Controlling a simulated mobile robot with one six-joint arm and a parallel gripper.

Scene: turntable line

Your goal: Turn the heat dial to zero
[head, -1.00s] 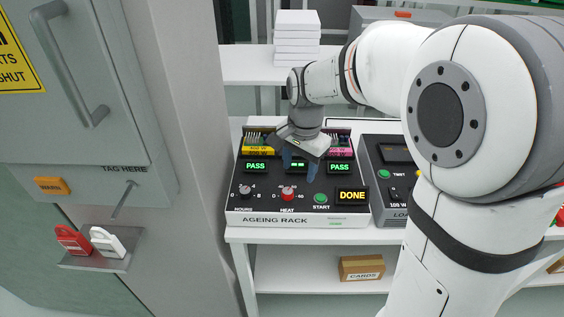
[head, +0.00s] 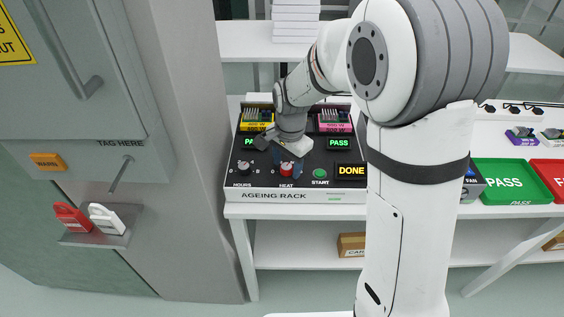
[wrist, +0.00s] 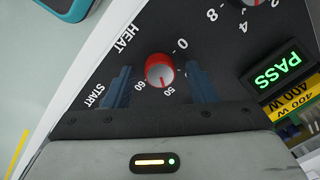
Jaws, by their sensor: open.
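The red heat dial (wrist: 160,70) sits on the dark panel of the ageing rack (head: 262,196). My gripper (wrist: 159,67) is open, with one blue-grey finger on each side of the dial. I cannot tell whether either finger touches it. In the head view, my gripper (head: 286,163) is low over the panel and partly covers the dial (head: 286,169).
The hours dial (head: 244,167) is left of the heat dial, and the green start button (head: 319,173) is right of it. A DONE display (head: 351,170) and PASS displays (head: 339,143) are lit. A metal cabinet (head: 85,80) stands at left.

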